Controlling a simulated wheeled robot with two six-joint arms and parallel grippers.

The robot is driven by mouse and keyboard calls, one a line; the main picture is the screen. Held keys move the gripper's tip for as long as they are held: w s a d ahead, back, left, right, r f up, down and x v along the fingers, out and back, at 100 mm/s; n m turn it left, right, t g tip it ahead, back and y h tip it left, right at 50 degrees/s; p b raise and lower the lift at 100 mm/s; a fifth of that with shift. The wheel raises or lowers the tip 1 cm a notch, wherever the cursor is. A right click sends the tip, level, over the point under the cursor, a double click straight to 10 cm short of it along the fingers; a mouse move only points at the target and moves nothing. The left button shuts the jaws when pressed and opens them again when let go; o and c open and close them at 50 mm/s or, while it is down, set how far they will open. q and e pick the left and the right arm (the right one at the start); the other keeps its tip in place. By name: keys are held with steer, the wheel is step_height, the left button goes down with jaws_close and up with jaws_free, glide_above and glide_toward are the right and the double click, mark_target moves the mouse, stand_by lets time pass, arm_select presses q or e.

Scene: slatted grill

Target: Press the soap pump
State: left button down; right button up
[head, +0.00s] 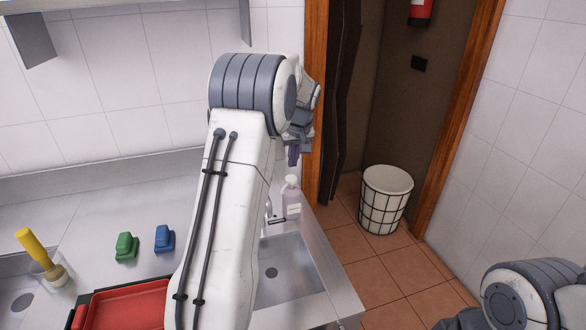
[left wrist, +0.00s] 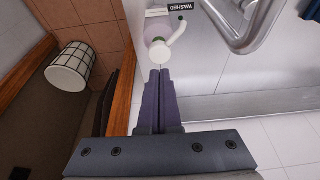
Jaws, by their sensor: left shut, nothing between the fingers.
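The soap pump bottle (head: 291,203) is pale lilac with a white pump head and stands upright on the counter, at the back right corner of the sink. My left gripper (head: 293,157) is above it, with its purple fingers pointing down and a small gap to the pump head in the head view. In the left wrist view the white pump head (left wrist: 160,54) appears just beyond the tips of the shut fingers (left wrist: 160,72). Whether they touch cannot be told there. Nothing is between the fingers. My right gripper is out of view.
The metal sink (head: 285,272) and its faucet (left wrist: 240,25) lie beside the bottle. Green (head: 126,246) and blue (head: 164,239) sponge-like blocks, a yellow-handled brush (head: 33,247) and a red tray (head: 125,308) are to the left. A white bin (head: 385,200) stands on the floor.

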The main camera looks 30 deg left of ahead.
mark_target(292, 179)
arm_select(q)
steer(key=x, duration=0.2)
steer(key=p+x, duration=0.1)
steer(key=x, duration=0.1)
steer(key=shift+s+d+f, duration=0.2)
steer(key=shift+s+d, duration=0.1)
steer(key=shift+f, duration=0.15)
step_height(292, 179, down, 2)
steer(key=shift+b, duration=1)
